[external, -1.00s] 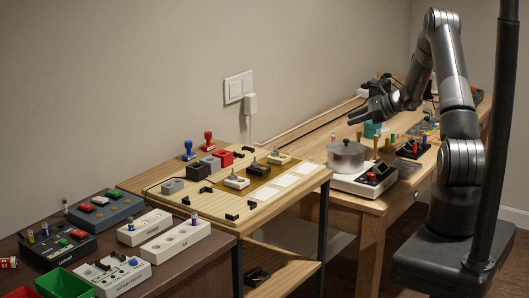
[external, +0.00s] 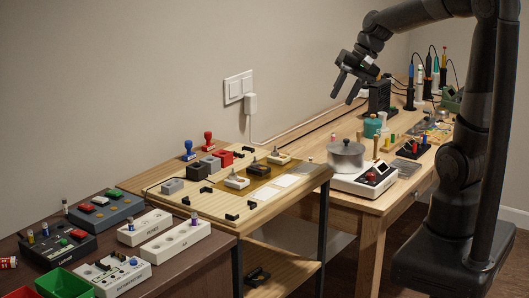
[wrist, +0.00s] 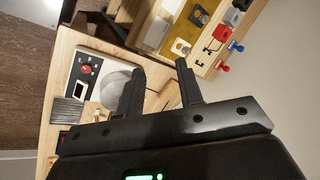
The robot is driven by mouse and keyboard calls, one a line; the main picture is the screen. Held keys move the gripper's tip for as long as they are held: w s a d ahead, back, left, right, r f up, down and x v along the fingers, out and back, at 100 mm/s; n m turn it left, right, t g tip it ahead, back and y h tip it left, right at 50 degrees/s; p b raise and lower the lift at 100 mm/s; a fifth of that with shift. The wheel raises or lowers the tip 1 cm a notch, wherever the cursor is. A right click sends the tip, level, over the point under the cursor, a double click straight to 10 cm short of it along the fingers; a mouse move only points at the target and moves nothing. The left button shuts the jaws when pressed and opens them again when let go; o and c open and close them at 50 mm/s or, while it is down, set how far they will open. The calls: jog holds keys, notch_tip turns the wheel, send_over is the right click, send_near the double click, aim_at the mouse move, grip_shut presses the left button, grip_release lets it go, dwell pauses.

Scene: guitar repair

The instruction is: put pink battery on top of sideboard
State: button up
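Several small batteries stand on the dark brown sideboard (external: 195,278) at the left of the external view. One purple-pink battery (external: 194,219) stands upright in a white charger block (external: 176,242). Another small battery (external: 130,226) stands in the white block behind it. They are too small to be sure which is pink. My gripper (external: 344,97) is high above the wooden benches, far to the right of the batteries. Its fingers are apart with nothing between them, as the wrist view (wrist: 160,68) also shows. No battery can be made out in the wrist view.
Red and green bins (external: 66,283) and dark button boxes (external: 55,247) crowd the left. A wooden board (external: 225,205) with stamps and blocks fills the middle bench. A silver pot (external: 346,155) on a white device stands on the right bench (external: 345,200). Tools stand behind.

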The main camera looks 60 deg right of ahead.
jog(key=s+a+r+n+h, duration=0.1)
jog(key=s+a+n, duration=0.1)
jog(key=s+n, duration=0.2)
jog(key=s+a+r+n+t+h, duration=0.1)
jog(key=s+n, duration=0.3)
jog(key=s, duration=0.4)
jog(key=shift+a+h, duration=0.35)
jog(key=shift+h, duration=0.15)
jog(key=shift+o, duration=0.5)
jog(key=shift+s+n+t, duration=0.3)
jog(key=shift+s, duration=0.15)
